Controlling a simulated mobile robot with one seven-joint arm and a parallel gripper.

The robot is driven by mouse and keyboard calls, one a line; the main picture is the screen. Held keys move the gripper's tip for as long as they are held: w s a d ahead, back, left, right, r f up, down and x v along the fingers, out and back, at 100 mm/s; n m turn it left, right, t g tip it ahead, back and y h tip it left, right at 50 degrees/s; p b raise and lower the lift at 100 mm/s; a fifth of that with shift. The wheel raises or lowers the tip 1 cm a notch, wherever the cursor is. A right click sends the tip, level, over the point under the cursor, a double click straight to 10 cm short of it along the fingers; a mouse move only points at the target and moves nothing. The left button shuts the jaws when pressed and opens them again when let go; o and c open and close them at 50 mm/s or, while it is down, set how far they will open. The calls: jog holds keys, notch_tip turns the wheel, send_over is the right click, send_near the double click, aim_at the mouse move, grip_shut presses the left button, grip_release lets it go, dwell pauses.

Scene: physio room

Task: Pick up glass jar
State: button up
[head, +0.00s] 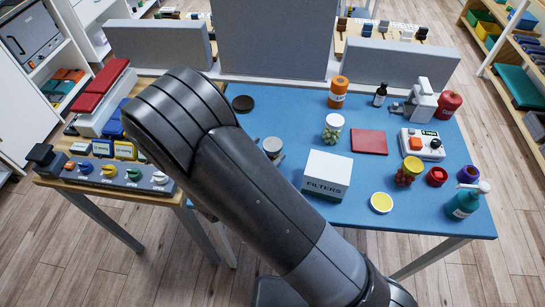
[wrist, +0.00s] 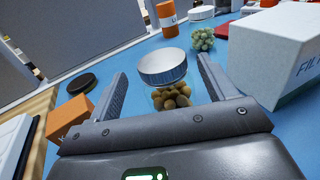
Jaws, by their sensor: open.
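A glass jar with a white lid and brown round contents (wrist: 171,98) stands upright on the blue table, straight ahead in the wrist view. My gripper (wrist: 161,68) is open, with one finger at each side of the jar in that view; I see no contact. A third jar, yellow-lidded with red contents (head: 408,171), stands farther right.
A white filters box (head: 327,173) stands close right of the near jar and looms beside my right finger in the wrist view (wrist: 275,55). An orange block (wrist: 68,115) lies by the left finger. A dark disc (head: 243,103) lies behind. Grey panels (head: 275,38) border the table's back.

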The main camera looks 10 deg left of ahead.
aim_at(277, 140)
jog(key=x, duration=0.4)
jog(key=shift+w+d+r, duration=0.2)
jog(key=shift+w+d, duration=0.1)
jog(key=shift+c, duration=0.6)
jog(key=c, duration=1.5)
